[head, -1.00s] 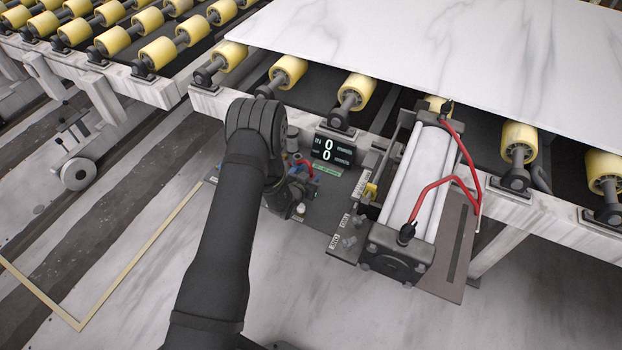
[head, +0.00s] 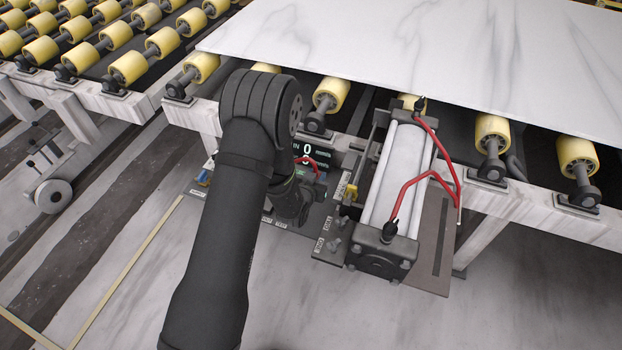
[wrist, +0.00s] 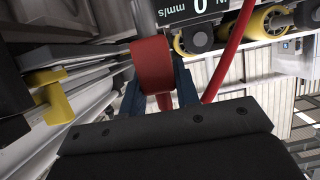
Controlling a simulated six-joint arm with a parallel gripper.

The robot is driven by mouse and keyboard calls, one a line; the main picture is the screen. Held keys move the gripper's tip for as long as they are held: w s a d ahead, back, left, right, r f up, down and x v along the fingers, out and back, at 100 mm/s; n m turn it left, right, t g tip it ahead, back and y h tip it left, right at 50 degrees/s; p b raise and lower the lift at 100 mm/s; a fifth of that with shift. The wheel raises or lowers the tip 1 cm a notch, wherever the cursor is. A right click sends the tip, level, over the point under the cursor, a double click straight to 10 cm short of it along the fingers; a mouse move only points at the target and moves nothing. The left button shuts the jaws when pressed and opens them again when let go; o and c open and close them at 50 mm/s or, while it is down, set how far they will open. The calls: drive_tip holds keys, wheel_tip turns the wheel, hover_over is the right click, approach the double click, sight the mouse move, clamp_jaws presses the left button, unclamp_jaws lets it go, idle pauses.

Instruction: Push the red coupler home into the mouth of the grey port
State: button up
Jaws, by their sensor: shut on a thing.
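The red coupler (wrist: 153,68) is a thick red ring, seen close up in the wrist view. My gripper (wrist: 157,80) is shut on it, with a dark blue finger on each side. A pale grey shape (wrist: 146,20) lies just beyond the coupler. I cannot tell whether it is the grey port or whether the coupler touches it. In the head view my arm hides the coupler, and the port cannot be made out. My gripper's end shows only partly, low beside the panel.
A red hose (wrist: 231,50) curves close to the right finger; it also shows in the head view (head: 308,160). A speed display (head: 318,155) stands behind my wrist. A cylinder with red hoses (head: 397,175) and a yellow fitting (wrist: 50,95) are nearby. The marble slab (head: 430,50) lies on rollers behind.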

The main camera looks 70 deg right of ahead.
drive_tip(key=w+d+r+n+t, duration=0.1)
drive_tip(key=w+d+n+t, duration=0.1)
drive_tip(key=w, duration=0.4)
drive_tip(key=w+d+r+n+t+y, duration=0.1)
drive_tip(key=w+d+r+t, duration=0.1)
drive_tip(key=w, duration=0.4)
drive_tip(key=w+d+r+n+t, duration=0.2)
drive_tip(key=w+d, duration=0.2)
drive_tip(key=w, duration=0.2)
drive_tip(key=shift+d+n+y, duration=0.3)
drive_tip(key=shift+w, duration=0.1)
drive_tip(key=shift+f, duration=2.85)
drive_tip(key=shift+f, duration=0.35)
drive_tip(key=shift+f, duration=0.35)
drive_tip(key=shift+f, duration=1.35)
drive_tip(key=o, duration=1.1)
drive_tip(key=shift+o, duration=0.2)
